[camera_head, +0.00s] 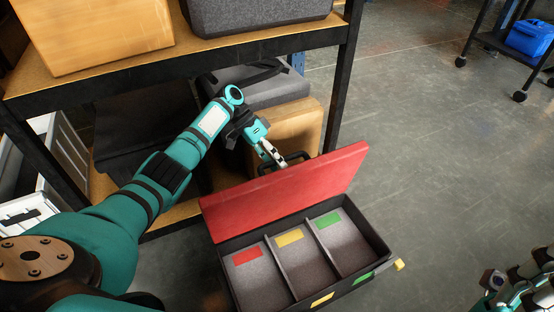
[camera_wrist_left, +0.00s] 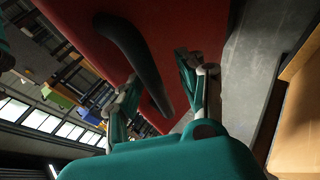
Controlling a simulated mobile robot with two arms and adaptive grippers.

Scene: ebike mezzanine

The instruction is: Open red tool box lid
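The tool box (camera_head: 372,288) stands at the lower middle of the head view. Its red lid (camera_head: 290,195) is raised and tilted up at the back, showing three grey compartments with red, yellow and green labels. My left gripper (camera_head: 277,160) is behind the lid, at its black handle (camera_head: 295,160). In the left wrist view, the handle (camera_wrist_left: 135,58) runs between the spread fingers (camera_wrist_left: 160,95), with the red lid (camera_wrist_left: 180,30) beyond. I cannot tell whether a finger touches it. My right gripper (camera_head: 522,290) shows partly at the lower right corner; its fingers are unclear.
A shelf (camera_head: 270,42) with a wooden box (camera_head: 95,35) and a grey case (camera_head: 258,15) stands behind my left arm. A cardboard box (camera_head: 295,125) sits below it. A cart with a blue bag (camera_head: 530,38) is far right. The floor right of the tool box is clear.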

